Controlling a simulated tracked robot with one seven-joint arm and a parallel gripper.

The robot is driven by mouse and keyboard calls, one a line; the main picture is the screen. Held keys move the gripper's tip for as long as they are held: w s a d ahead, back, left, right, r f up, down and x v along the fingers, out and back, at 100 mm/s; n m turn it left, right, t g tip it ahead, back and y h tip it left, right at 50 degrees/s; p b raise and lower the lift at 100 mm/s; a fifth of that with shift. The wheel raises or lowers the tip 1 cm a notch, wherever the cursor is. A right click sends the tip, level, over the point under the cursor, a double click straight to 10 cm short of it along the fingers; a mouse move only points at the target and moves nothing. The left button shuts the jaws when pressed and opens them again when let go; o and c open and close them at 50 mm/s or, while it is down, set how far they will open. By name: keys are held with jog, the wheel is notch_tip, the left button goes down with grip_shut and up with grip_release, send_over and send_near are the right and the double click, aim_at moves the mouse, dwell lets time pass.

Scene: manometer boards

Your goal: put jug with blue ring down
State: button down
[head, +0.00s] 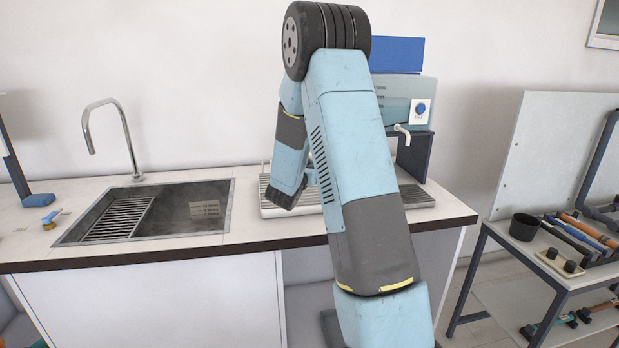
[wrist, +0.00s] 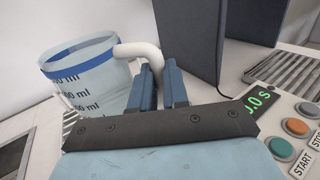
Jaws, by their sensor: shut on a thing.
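The jug with the blue ring (wrist: 92,82) is in the left of the wrist view, a clear vessel with dark ml marks and a blue band at its rim. It looks tilted in that view. My gripper (wrist: 158,74) is shut on its white handle (wrist: 143,51), with one blue finger on each side. In the head view my arm hides the jug and the fingertips, above the counter by the ribbed metal tray (head: 420,199). I cannot tell whether the jug's base touches anything.
A panel with a green timer display (wrist: 262,100) and buttons is at the right of the wrist view, near a dark upright stand (wrist: 188,35). A sink (head: 190,212) with a tall tap (head: 128,135) is on the left. A tank with a spout (head: 402,130) stands behind my arm.

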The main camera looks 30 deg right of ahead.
jog(key=shift+w+d+f, duration=0.1)
jog(key=shift+w+f, duration=0.3)
jog(key=shift+f, duration=1.65)
jog(key=c, duration=1.1)
grip_release()
jog(key=shift+f, duration=0.1)
